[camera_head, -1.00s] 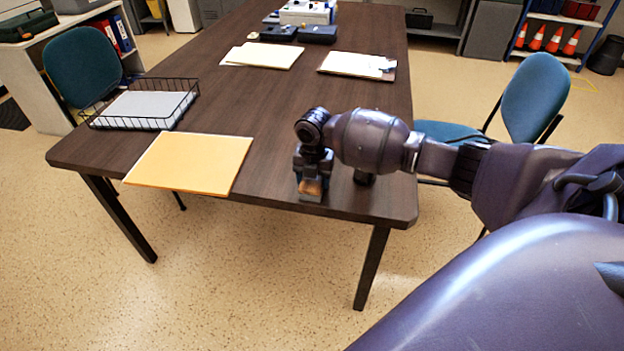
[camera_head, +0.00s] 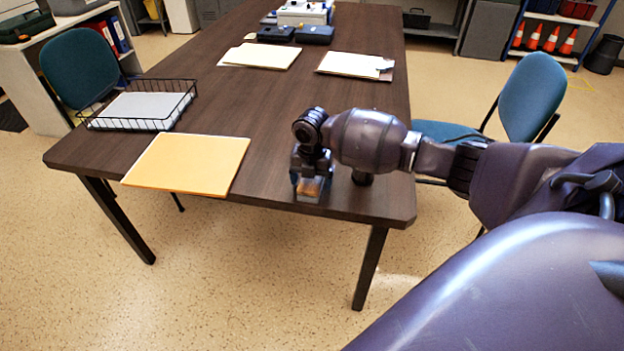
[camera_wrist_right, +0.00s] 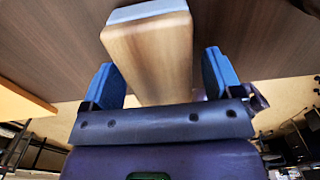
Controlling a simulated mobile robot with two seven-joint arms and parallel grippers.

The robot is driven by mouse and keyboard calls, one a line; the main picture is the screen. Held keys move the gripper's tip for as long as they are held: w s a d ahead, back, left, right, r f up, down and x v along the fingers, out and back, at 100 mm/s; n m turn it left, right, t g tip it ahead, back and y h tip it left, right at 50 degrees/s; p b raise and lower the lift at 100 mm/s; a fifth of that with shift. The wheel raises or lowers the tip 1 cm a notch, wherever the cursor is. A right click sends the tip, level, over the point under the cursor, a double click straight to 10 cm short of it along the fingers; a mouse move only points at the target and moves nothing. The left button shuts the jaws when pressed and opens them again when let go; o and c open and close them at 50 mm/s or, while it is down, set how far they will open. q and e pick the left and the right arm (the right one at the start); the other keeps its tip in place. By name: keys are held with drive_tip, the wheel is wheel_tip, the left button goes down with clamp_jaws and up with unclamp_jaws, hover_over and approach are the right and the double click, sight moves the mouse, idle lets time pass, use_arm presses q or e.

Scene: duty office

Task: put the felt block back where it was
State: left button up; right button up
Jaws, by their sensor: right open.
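The felt block (camera_head: 311,187) is a wooden block at the near edge of the dark table, below my right gripper. In the right wrist view the block (camera_wrist_right: 152,55) shows its wood body and a pale grey felt strip at its far end. My right gripper (camera_head: 311,181) is open, pointing down at the table. In the wrist view its two blue fingers (camera_wrist_right: 160,80) stand on either side of the block, with a gap visible on each side. The gripper hides part of the block in the head view. My left gripper is not in view.
The table (camera_head: 275,130) also holds a yellow folder (camera_head: 187,164), a wire tray (camera_head: 140,106) with paper, and two paper stacks (camera_head: 262,55) (camera_head: 355,64). Dark boxes (camera_head: 314,34) stand farther back. Blue chairs (camera_head: 530,95) (camera_head: 78,66) flank the table. The middle of the tabletop is clear.

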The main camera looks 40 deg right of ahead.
wheel_tip(320, 180, up, 12)
drive_tip(key=p, duration=0.2)
drive_tip(key=shift+f, duration=0.1)
idle(0.6)
